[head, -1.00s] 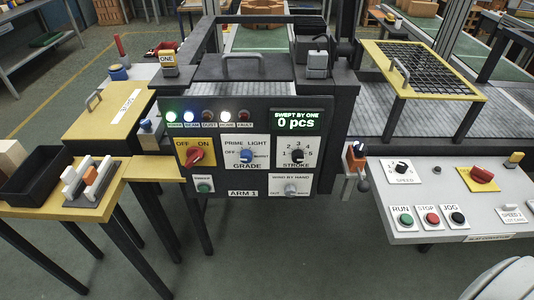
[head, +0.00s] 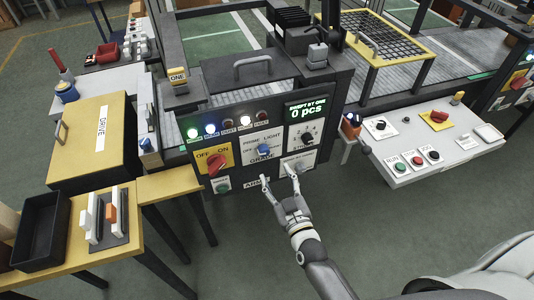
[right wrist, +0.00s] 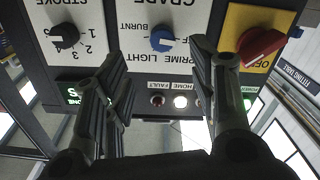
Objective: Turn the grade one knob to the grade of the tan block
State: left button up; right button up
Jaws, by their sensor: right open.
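The grade knob (head: 264,149) is a blue knob on a white plate in the dark panel of the machine. The right wrist view shows the blue knob (right wrist: 162,38) upside down, with PRIME, LIGHT and BURNT around it; its exact setting is hard to read. My right gripper (head: 279,178) is open and empty, its fingertips spread just below the knob and apart from it. In the wrist view its fingers (right wrist: 160,75) stand either side of the knob. A pale tan block (head: 8,222) is cut by the left edge of the head view. My left gripper is not in view.
The red OFF/ON knob (head: 217,163) and black stroke knob (head: 307,138) flank the grade knob. A silver hand-wind knob (head: 299,167) is close to my right gripper. A rack (head: 116,240) holding white and orange pieces stands by a black tray (head: 42,232).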

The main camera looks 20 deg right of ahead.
aim_at(265, 154)
jog(key=w, duration=0.5)
jog(key=w+p, duration=0.1)
jog(key=w, duration=0.2)
jog(key=shift+w+a, duration=0.1)
jog(key=shift+a, duration=0.2)
jog(key=shift+w, duration=0.55)
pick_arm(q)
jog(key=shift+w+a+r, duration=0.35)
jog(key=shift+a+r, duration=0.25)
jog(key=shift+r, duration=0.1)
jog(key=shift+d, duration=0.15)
pick_arm(e)
jog(key=shift+c, duration=0.3)
jog(key=shift+c, duration=1.2)
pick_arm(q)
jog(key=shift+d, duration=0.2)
pick_arm(e)
jog(key=c, duration=0.7)
